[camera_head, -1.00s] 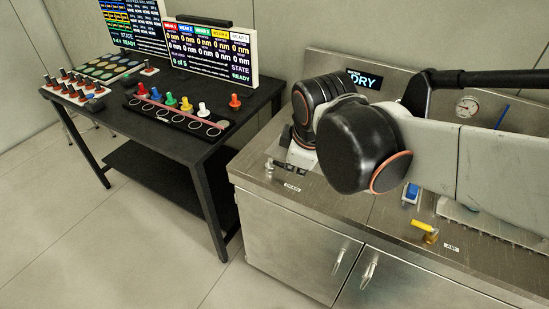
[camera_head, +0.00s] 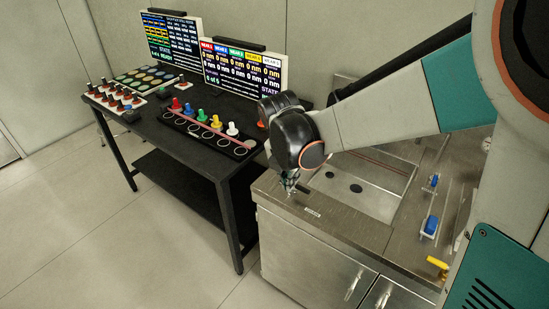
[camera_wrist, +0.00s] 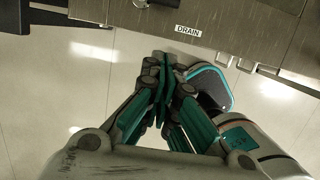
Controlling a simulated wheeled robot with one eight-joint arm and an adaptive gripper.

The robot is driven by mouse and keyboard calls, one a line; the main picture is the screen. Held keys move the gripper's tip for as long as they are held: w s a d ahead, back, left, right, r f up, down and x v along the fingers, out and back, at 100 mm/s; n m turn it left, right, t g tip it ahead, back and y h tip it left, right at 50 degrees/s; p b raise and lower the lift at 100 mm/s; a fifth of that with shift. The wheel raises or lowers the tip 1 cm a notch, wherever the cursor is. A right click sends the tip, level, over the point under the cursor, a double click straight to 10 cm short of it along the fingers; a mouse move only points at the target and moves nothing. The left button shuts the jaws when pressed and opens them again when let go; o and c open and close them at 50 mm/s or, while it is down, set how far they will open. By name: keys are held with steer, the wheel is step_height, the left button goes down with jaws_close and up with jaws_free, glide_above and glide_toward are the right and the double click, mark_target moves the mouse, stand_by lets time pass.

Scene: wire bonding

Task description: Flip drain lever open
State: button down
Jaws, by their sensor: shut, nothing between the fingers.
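The DRAIN label (camera_head: 312,212) is on the steel counter's front edge; it also shows in the wrist view (camera_wrist: 188,31). My gripper (camera_head: 290,185) is at the counter's front left corner, just left of the label. In the wrist view my gripper's green fingers (camera_wrist: 164,60) are together and empty, below and left of the label in the picture. A small metal fitting (camera_wrist: 140,3) at the top edge of the wrist view may be part of the drain lever. I cannot make out the lever clearly in the head view, where my gripper covers that corner.
The steel sink basin (camera_head: 365,188) lies behind my gripper. Blue handles (camera_head: 431,225) and a yellow handle (camera_head: 437,263) are to the right on the counter. A black table (camera_head: 160,123) with colored pegs and two screens stands at left. Floor in front is clear.

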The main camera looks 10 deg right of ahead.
mark_target(303, 189)
stand_by(0.3)
steer(key=b+x, duration=0.1)
steer(key=x, duration=0.3)
steer(key=w+d+b+x, duration=0.1)
steer(key=b+x, duration=0.1)
steer(key=x, duration=0.1)
steer(key=w+d+b+x, duration=0.1)
steer(key=b+x, duration=0.1)
steer(key=x, duration=0.2)
steer(key=shift+w+d, duration=0.3)
